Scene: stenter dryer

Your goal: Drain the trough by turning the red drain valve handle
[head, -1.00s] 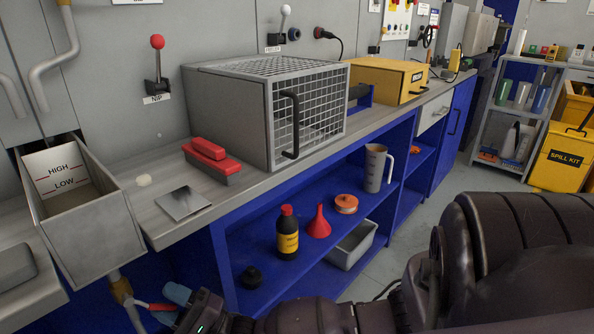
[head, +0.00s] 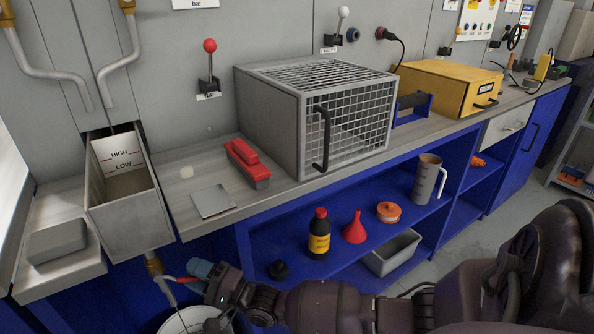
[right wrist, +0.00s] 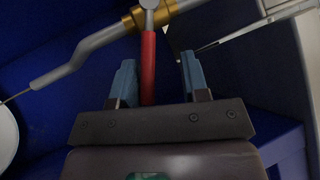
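The grey trough (head: 135,222) hangs at the left of the head view, with a HIGH/LOW level plate inside. The liquid level is hard to tell. Below it is a brass drain valve (head: 153,264) with a red handle (head: 180,279). In the right wrist view the red handle (right wrist: 148,68) reaches from the brass valve (right wrist: 150,14) in between the blue fingers. My right gripper (right wrist: 157,78) is open around the handle, with a gap on both sides. In the head view my right gripper (head: 196,285) is just right of the valve. My left gripper is out of view.
A white round container (head: 178,324) stands below the valve. The blue shelf unit (head: 262,240) to the right holds a dark bottle (head: 319,236), a red funnel (head: 354,228) and a jug (head: 427,180). A red-handled block (head: 247,163) lies on the counter.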

